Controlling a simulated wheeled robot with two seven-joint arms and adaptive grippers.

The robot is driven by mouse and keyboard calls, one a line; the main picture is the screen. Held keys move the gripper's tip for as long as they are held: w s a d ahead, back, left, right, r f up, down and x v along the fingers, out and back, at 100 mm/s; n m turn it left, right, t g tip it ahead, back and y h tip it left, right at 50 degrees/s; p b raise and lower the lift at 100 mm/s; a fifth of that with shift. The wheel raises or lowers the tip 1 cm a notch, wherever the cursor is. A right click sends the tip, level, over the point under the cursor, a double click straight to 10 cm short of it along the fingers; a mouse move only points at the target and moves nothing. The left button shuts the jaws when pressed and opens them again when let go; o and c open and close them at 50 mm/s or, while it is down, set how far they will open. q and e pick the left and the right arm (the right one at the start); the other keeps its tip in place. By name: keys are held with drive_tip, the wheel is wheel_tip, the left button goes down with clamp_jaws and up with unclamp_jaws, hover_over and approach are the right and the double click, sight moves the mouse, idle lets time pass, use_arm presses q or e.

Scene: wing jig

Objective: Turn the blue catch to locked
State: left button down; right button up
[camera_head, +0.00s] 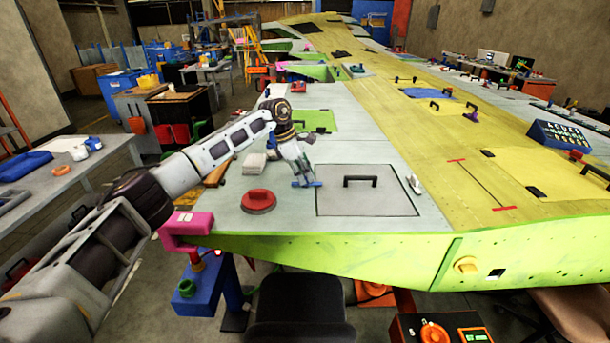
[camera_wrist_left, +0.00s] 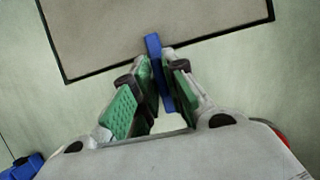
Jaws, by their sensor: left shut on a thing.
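The blue catch (camera_head: 298,185) is a small bar at the left edge of the grey square panel (camera_head: 393,203), which has a black handle (camera_head: 360,181). My left gripper (camera_head: 304,178) is down at the catch. In the left wrist view the catch (camera_wrist_left: 153,43) stands between the green-padded fingers of the gripper (camera_wrist_left: 157,85), which are shut on it. Its far end reaches across the dark seam onto the panel (camera_wrist_left: 110,30). The fingers hide part of the catch. I see no lock marking. My right gripper is out of view.
A red round thing (camera_head: 259,200) with a handle lies left of the panel. A pink clamp (camera_head: 186,227) grips the wing's near left corner. A white thing (camera_head: 254,164) lies behind the red one.

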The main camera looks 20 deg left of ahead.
use_arm(q)
drive_tip(key=shift+r, duration=0.1)
drive_tip(key=c, duration=1.5)
unclamp_jaws()
drive_tip(key=shift+v, duration=5.95)
